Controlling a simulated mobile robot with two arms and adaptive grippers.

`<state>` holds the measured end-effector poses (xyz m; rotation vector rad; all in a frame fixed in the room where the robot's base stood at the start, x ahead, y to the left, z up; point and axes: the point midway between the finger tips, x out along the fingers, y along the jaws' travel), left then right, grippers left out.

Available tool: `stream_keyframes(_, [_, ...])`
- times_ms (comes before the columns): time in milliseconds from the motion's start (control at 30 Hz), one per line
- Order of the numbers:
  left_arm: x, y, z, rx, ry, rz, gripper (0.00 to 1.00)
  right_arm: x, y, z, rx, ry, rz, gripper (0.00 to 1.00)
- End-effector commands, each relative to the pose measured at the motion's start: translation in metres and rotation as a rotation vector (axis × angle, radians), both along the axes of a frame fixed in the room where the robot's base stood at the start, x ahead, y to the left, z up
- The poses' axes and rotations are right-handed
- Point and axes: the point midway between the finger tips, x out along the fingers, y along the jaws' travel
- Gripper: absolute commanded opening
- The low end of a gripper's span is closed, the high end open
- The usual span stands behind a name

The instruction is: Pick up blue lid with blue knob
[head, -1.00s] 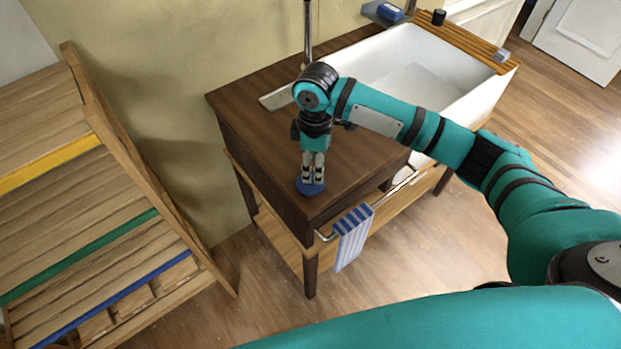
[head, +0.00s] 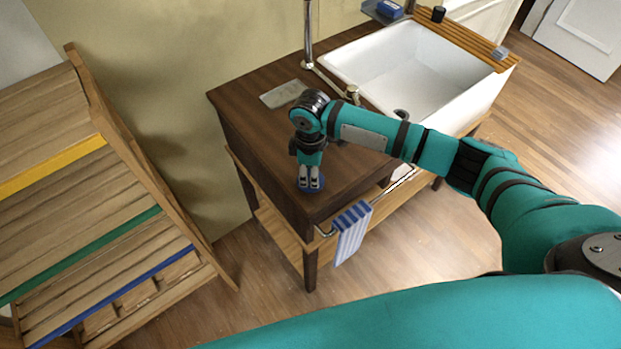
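The blue lid (head: 317,191) lies on the front corner of the dark wooden counter (head: 255,125) in the head view. Only part of its round rim shows; its knob is hidden behind my gripper. My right gripper (head: 310,184) points down at the lid, with its two fingertips close together over the lid's middle. I cannot tell whether the fingers are closed on the knob or just around it. My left gripper is out of view.
A white sink (head: 375,62) with a tap stands right of the counter. A striped towel (head: 352,230) hangs on the front rail. A slatted wooden rack (head: 75,205) stands at the left. A grey plate (head: 284,93) lies flat at the counter's back.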

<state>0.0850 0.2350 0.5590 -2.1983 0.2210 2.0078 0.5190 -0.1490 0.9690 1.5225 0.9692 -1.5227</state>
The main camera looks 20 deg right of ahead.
Motion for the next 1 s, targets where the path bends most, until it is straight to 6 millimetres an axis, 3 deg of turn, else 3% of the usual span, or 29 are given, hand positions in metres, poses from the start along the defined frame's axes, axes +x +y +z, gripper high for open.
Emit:
stream_keyframes(167, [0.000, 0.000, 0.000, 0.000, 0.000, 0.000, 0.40, 0.000, 0.000, 0.000, 0.000, 0.000, 0.000, 0.02])
stream_keyframes(567, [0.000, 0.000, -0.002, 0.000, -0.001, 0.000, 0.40, 0.001, 0.000, 0.002, 0.000, -0.001, -0.001, 0.01])
stream_keyframes(867, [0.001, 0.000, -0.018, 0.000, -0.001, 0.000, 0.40, 0.002, 0.001, 0.031, 0.003, -0.005, 0.000, 0.01])
stream_keyframes(1000, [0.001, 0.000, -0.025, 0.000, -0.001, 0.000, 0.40, -0.025, 0.005, 0.034, 0.002, 0.001, 0.005, 0.01])
